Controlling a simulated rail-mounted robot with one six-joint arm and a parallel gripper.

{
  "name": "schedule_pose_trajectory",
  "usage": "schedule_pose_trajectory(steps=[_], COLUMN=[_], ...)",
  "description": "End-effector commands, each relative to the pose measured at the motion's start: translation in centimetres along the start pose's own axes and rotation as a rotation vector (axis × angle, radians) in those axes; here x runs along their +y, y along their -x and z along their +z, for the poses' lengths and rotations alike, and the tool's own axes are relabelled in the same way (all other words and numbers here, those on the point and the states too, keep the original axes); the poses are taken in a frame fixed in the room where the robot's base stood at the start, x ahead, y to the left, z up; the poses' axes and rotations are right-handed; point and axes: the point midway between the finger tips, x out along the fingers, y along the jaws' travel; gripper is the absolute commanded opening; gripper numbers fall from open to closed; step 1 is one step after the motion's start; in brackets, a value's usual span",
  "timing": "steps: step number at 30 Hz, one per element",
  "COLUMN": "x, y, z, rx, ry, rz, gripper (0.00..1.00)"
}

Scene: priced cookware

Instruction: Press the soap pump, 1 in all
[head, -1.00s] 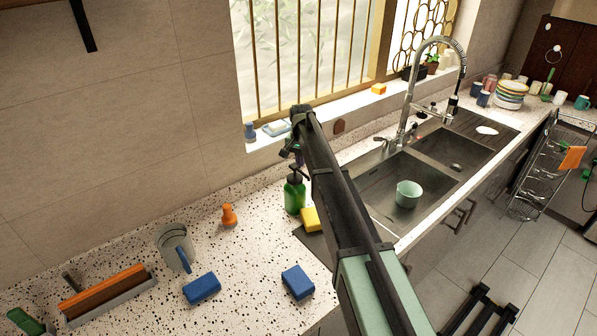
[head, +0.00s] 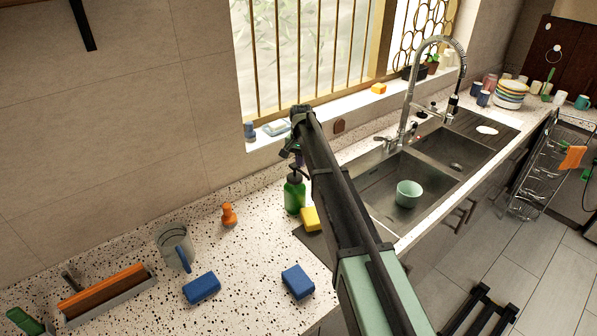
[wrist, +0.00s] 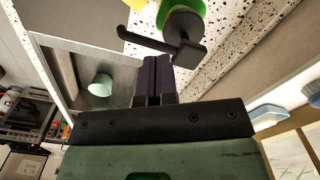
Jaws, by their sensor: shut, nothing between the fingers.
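The soap pump is a green bottle (head: 294,197) with a black pump head, upright on the speckled counter left of the sink. In the wrist view its black pump head (wrist: 190,50) and nozzle show close to my fingertips, with the green bottle (wrist: 183,14) behind. My gripper (wrist: 151,62) has dark purple fingers pressed together with nothing between them. In the head view my gripper (head: 298,158) is just above the pump head, partly hidden by my arm. I cannot tell whether the fingers touch the pump head.
A yellow sponge (head: 311,219) lies right beside the bottle. The sink (head: 372,178) with a mint cup (head: 408,194) is right. The window wall is behind.

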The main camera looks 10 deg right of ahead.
Motion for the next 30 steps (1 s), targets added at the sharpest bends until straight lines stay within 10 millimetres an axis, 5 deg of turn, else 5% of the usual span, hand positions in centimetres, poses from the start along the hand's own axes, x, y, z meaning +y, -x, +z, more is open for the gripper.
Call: schedule_pose_trajectory(steps=[21,30], x=[0.0,0.0], y=[-4.7,-3.1], z=[0.0,0.0], rx=[0.0,0.0], ry=[0.0,0.0], rz=[0.0,0.0], gripper=[0.0,0.0])
